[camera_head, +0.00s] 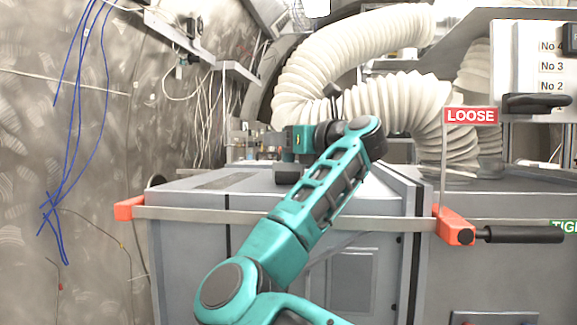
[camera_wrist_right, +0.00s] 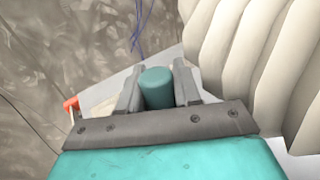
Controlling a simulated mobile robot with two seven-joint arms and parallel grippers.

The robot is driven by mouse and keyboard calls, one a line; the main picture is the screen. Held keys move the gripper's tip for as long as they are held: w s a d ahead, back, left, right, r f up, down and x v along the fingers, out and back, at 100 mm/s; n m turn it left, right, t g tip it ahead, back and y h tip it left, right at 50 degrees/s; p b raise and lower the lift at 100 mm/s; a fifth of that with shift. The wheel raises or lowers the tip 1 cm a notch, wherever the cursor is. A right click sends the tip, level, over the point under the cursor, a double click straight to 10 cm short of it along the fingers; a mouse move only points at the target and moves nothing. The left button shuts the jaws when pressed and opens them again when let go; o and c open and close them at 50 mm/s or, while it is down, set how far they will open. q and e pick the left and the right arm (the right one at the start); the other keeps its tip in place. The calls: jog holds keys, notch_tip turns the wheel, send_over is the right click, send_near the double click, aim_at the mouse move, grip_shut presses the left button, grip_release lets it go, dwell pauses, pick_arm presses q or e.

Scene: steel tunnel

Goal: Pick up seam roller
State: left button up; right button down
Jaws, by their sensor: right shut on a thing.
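My right gripper (camera_head: 289,157) is over the top of the grey cabinet, at the end of the teal arm. In the right wrist view its two grey fingers (camera_wrist_right: 158,88) are shut on a teal cylinder (camera_wrist_right: 157,88), which I take to be the seam roller's handle. The rest of the roller is hidden or cannot be made out. In the head view, a small dark block (camera_head: 288,174) shows just below the gripper; I cannot tell if it belongs to the roller. My left gripper is not in view.
The grey cabinet (camera_head: 190,240) carries a long bar clamp with orange jaws (camera_head: 455,227) across its front. A red LOOSE sign (camera_head: 470,116) stands at its right. A thick white ribbed hose (camera_head: 390,100) curves close behind my wrist. Blue wires (camera_head: 85,130) hang at the left wall.

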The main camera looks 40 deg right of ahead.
jog(key=shift+r, duration=0.15)
notch_tip(320, 180, up, 20)
dwell(0.7)
